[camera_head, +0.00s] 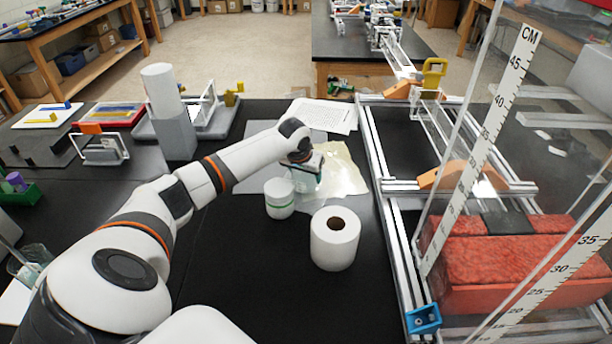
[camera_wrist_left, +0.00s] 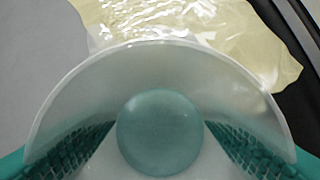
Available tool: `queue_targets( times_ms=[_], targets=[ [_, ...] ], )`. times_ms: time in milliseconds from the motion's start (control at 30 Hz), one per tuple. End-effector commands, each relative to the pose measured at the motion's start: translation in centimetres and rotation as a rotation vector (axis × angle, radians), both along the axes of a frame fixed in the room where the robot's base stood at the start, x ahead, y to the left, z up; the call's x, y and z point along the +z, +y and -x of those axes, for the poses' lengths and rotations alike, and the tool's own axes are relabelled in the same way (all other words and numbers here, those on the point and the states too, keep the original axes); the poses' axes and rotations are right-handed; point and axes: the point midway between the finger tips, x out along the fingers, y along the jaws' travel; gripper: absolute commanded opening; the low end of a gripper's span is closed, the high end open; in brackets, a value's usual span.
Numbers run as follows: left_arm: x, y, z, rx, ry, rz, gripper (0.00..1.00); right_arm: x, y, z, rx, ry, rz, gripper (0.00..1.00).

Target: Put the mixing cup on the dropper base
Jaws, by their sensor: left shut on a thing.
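My left gripper (camera_head: 306,168) hangs over the middle of the black table in the head view. It is shut on a pale translucent cup, which I take as the mixing cup. In the left wrist view the mixing cup (camera_wrist_left: 160,65) shows as a wide curved rim between two teal ribbed finger pads. A round teal shape shows inside or through it. I cannot tell which thing is the dropper base. My right gripper is not in view.
A white paper roll (camera_head: 335,240) stands close in front of the gripper. A crumpled yellowish sheet (camera_head: 345,173) lies behind. An aluminium extrusion frame (camera_head: 386,215) stands right, beside a clear panel with a ruler. A grey block (camera_head: 175,136) stands left.

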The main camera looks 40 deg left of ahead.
Motion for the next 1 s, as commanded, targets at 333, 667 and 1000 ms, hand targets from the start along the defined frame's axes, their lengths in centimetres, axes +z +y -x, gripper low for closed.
queue_targets(
  times_ms=[333, 667, 1000],
  targets=[
    [-1.6, 0.0, 0.0, 0.000, -0.002, -0.001, 0.40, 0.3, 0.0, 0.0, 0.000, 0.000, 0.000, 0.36],
    [-1.9, 0.0, 0.0, 0.000, -0.001, 0.000, 0.83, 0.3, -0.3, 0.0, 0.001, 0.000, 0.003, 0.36],
    [-1.5, 0.0, 0.0, 0.000, -0.003, -0.001, 0.83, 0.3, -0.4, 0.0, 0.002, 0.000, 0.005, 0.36]
  ],
)
